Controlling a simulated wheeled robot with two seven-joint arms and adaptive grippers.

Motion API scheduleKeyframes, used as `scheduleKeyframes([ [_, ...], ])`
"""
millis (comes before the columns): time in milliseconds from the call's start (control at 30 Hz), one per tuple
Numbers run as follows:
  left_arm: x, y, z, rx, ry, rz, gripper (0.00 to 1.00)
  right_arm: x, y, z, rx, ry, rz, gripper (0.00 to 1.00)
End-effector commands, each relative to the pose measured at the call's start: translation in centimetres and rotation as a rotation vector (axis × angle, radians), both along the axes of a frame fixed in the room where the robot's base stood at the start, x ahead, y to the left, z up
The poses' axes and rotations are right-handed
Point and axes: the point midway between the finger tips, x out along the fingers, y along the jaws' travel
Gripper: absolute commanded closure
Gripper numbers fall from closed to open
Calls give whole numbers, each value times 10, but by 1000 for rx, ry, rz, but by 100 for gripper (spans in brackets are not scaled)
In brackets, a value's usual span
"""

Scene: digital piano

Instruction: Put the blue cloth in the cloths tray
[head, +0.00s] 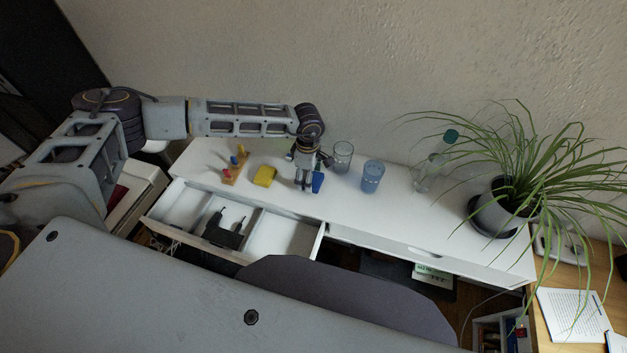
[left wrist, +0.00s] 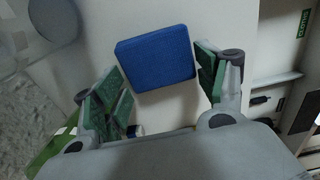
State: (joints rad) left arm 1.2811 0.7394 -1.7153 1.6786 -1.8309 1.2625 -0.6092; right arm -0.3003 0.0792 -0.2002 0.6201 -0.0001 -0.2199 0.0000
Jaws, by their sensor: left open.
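The blue cloth (head: 317,182) is a small flat blue block on the white piano top, partly hidden by my left gripper in the head view. My left gripper (head: 304,183) points down over the piano top beside it. In the left wrist view the cloth (left wrist: 155,58) lies ahead of and between the open green-padded fingers (left wrist: 162,88), with gaps on both sides. My right gripper is not in view.
A yellow block (head: 265,176) and a wooden stand with coloured pieces (head: 236,167) are left of the gripper. A clear glass (head: 343,157), a blue glass (head: 372,177) and a bottle (head: 431,172) stand right. A black adapter (head: 223,234) lies in the drawer's middle compartment.

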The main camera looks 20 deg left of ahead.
Motion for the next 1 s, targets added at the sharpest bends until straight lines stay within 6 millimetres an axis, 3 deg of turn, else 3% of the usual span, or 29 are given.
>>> scheduleKeyframes([
  [200,0,0,0,0,0,0,28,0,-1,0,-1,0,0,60],
  [367,0,0,0,0,0,0,47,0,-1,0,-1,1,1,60],
  [467,0,0,0,0,-1,0,53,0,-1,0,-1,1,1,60],
  [767,0,0,2,0,-1,0,53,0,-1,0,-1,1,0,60],
  [1000,2,0,17,-1,-4,1,53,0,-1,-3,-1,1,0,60],
])
